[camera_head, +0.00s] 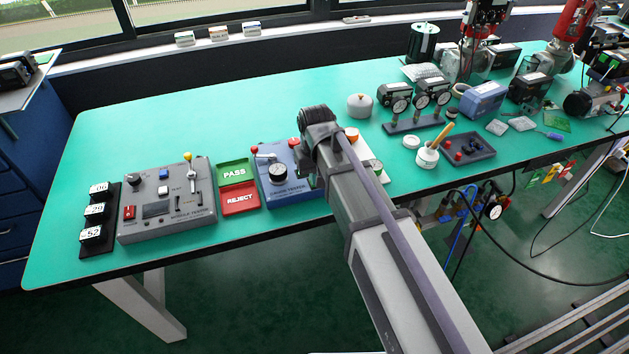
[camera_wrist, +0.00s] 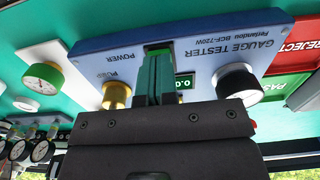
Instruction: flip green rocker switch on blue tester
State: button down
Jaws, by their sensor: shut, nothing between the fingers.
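The blue gauge tester (camera_head: 270,187) stands on the bench in the head view, its right part hidden behind my arm. In the wrist view the tester (camera_wrist: 196,52) shows upside down, with a POWER label, a brass push knob (camera_wrist: 116,95), a small green display (camera_wrist: 185,83) and a round gauge. The green rocker switch (camera_wrist: 158,46) lies beside the POWER label, partly covered by my fingers. My gripper (camera_wrist: 155,62) is shut and empty, its tips at the switch. I cannot tell whether they touch it. My fingers are hidden in the head view.
Green PASS (camera_head: 234,172) and red REJECT (camera_head: 240,199) pads lie left of the tester. A grey module tester (camera_head: 165,200) stands further left. A white plate with a green-rimmed gauge (camera_wrist: 44,78) lies close on the tester's other side.

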jog(key=shift+f+b, duration=0.35)
jog(key=shift+f, duration=0.05)
jog(key=shift+r, duration=0.15)
notch_tip(320, 180, up, 7)
jog(key=p, duration=0.7)
jog(key=s+d+m, duration=0.3)
jog(key=s+d, duration=0.9)
jog(key=d, duration=0.4)
jog(key=shift+s+d+m, duration=0.2)
jog(key=shift+d+m, duration=0.1)
jog(key=shift+d, duration=0.1)
jog(key=shift+r+p, duration=0.15)
jog(key=shift+p, duration=0.15)
